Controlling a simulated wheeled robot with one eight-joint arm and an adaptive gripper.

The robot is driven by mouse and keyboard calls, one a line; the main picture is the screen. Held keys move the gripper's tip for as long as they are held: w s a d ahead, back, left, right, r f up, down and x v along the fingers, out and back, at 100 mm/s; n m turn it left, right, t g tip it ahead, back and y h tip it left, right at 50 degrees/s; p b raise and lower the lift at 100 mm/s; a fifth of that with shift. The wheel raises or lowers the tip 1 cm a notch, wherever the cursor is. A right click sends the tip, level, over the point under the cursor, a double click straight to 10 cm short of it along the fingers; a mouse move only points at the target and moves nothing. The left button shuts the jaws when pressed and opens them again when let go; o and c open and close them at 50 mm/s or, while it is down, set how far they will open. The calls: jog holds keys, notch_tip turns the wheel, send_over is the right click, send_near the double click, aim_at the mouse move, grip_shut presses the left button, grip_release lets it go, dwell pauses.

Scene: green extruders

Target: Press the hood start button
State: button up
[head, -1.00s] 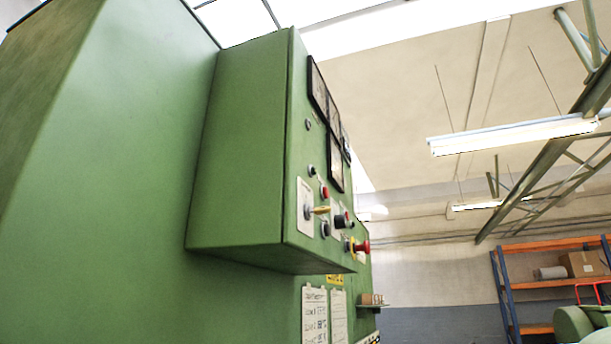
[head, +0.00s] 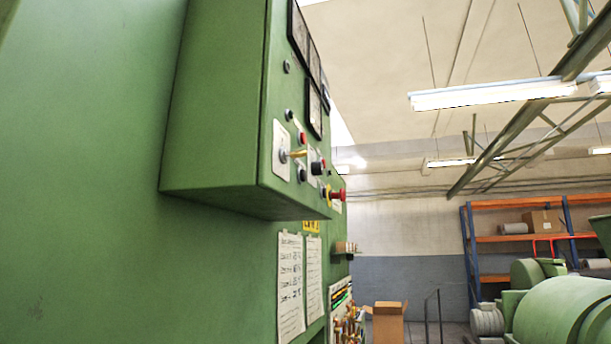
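A green control box (head: 222,120) juts from the large green machine on the left of the head view. I see its button face at a steep angle. I cannot read any label, so I cannot tell which one is the hood start button. My gripper is not in view, and nothing touches the buttons.
The machine's green side wall (head: 90,200) fills the left. Paper sheets (head: 290,285) hang below the box, with a small shelf (head: 346,250) beyond. A cardboard box (head: 388,322), orange and blue shelving (head: 530,238) and green machinery (head: 565,312) stand at the right.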

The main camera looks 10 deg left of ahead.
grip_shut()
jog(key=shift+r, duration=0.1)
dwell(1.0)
